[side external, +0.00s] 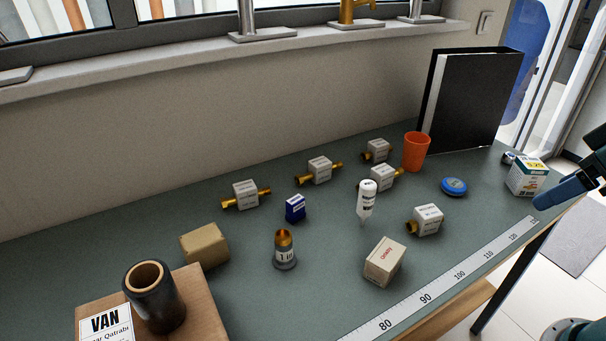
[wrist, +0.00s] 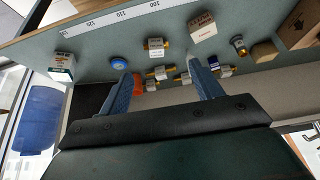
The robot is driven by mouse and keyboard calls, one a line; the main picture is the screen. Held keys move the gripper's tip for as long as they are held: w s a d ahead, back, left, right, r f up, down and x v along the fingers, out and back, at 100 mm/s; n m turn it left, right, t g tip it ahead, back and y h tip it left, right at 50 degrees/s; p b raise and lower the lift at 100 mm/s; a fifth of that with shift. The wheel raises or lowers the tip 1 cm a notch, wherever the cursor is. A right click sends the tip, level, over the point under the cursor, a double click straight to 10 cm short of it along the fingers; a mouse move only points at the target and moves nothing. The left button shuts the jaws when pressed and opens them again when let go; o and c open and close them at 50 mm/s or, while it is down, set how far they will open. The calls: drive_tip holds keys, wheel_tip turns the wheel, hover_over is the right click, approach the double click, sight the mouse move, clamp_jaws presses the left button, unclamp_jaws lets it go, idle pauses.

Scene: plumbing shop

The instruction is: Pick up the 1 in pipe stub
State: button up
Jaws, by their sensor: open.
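The 1 in pipe stub (side external: 284,252) stands upright on the green bench in the front middle of the side view. It has a copper-coloured top and a grey lower part with a "1 in" label. In the wrist view the stub (wrist: 238,45) appears small, to the right of my fingers. My gripper (wrist: 160,68) is open, with its two blue fingers apart and nothing held between them. In the side view only part of my gripper (side external: 562,192) shows at the right edge, over the bench's right end and far from the stub.
Near the stub are a small blue box (side external: 295,208), a tan block (side external: 204,245), a white carton (side external: 384,262) and a white bottle (side external: 366,200). Several labelled brass valves, an orange cup (side external: 416,152) and a black binder (side external: 470,100) stand farther back. A dark pipe (side external: 155,300) stands on a cardboard box.

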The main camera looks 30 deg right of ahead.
drive_tip(key=shift+c, duration=0.4)
drive_tip(key=n+g+y, duration=0.2)
drive_tip(key=n+y, duration=0.1)
drive_tip(key=n, duration=0.4)
hover_over(289, 237)
drive_tip(key=s+d, duration=0.2)
drive_tip(key=s, duration=0.1)
wheel_tip(289, 237, down, 11)
drive_tip(key=shift+d+x, duration=0.2)
drive_tip(key=shift+x, duration=4)
drive_tip(key=shift+f, duration=0.15)
drive_tip(key=shift+x, duration=2.45)
drive_tip(key=shift+d, duration=0.15)
